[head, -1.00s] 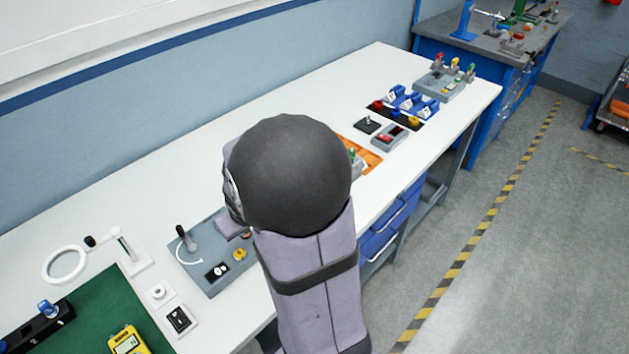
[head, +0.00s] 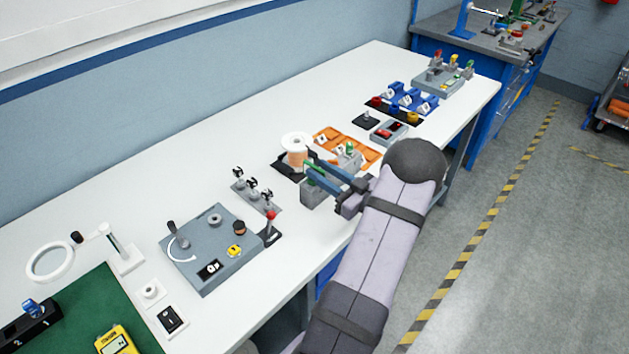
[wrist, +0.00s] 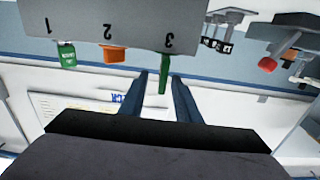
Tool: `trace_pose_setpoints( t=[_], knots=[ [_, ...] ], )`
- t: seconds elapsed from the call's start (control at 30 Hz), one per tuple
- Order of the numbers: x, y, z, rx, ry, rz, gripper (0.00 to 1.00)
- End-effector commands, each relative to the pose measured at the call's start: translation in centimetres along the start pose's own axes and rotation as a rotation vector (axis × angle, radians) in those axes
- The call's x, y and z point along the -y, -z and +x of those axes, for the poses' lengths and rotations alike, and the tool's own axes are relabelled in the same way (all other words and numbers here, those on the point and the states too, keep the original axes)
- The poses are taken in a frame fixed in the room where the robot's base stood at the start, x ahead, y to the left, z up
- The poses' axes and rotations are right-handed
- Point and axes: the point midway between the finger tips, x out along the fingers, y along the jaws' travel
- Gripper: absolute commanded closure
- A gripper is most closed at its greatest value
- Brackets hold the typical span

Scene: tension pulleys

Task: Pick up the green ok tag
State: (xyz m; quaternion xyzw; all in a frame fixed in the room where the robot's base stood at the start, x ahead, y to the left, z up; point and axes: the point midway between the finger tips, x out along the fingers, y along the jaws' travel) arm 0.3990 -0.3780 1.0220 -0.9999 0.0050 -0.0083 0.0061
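A grey block (wrist: 110,22) marked 1, 2 and 3 appears upside down in the wrist view. A narrow green piece (wrist: 165,75) stands at slot 3, seen edge-on; no lettering on it can be read. Another green piece (wrist: 66,55) with pale marks is at slot 1; its text is too small to read. An orange piece (wrist: 112,53) is at slot 2. My gripper (wrist: 159,77) is open, with one finger on each side of the green piece at slot 3, closer to the right finger. In the head view my gripper (head: 308,162) is at the grey block (head: 314,194).
A copper wire spool (head: 295,152) stands just behind the fingers, with an orange tray (head: 365,152) beyond. Left are a row of small black clamps (head: 254,190), a red-topped post (head: 271,222) and a grey panel (head: 205,262). The white table is clear toward the wall.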

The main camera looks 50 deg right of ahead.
Motion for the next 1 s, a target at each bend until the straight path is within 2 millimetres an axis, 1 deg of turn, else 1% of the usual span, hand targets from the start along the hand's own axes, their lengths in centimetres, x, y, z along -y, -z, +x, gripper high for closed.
trace_pose_setpoints(
  t=[0.03,0.1,0.33,0.6,0.77,0.83,1.0],
  knots=[
    [0.0,-1.1,-0.3,0.003,0.004,-0.004,0.7],
    [0.1,-1.6,-0.7,0.009,0.007,-0.007,0.7],
    [0.2,-1.8,-0.8,0.015,0.011,-0.01,0.7],
    [0.3,-1.8,1.2,0.015,0.013,-0.011,0.7],
    [0.3,-1.8,1.4,0.015,0.011,-0.011,0.7],
    [0.3,-1.8,1.9,0.015,0.011,-0.01,0.7],
    [0.4,-1.7,3.9,0.016,0.013,-0.01,0.7]
  ],
)
